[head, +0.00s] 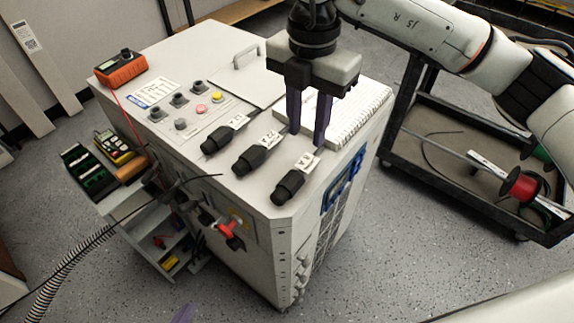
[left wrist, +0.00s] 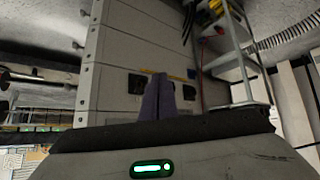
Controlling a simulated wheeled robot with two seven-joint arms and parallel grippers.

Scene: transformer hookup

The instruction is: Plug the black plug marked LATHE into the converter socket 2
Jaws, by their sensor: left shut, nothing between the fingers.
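Three black plugs with white tags lie in a row on top of the grey converter cabinet (head: 190,65): a left one (head: 218,139), a middle one (head: 250,160) and a right one (head: 289,186). The tag lettering is too small to read, so I cannot tell which is LATHE. My right gripper (head: 307,138) points down beside the middle and right plugs, fingers apart, with nothing visibly held.
A notepad (head: 355,115) lies behind my right gripper. An orange meter (head: 120,68) sits on the cabinet's far left corner. A red handle (head: 228,230) sticks out of the front. A small shelf cart (head: 165,240) stands at left, a black cart (head: 450,165) at right.

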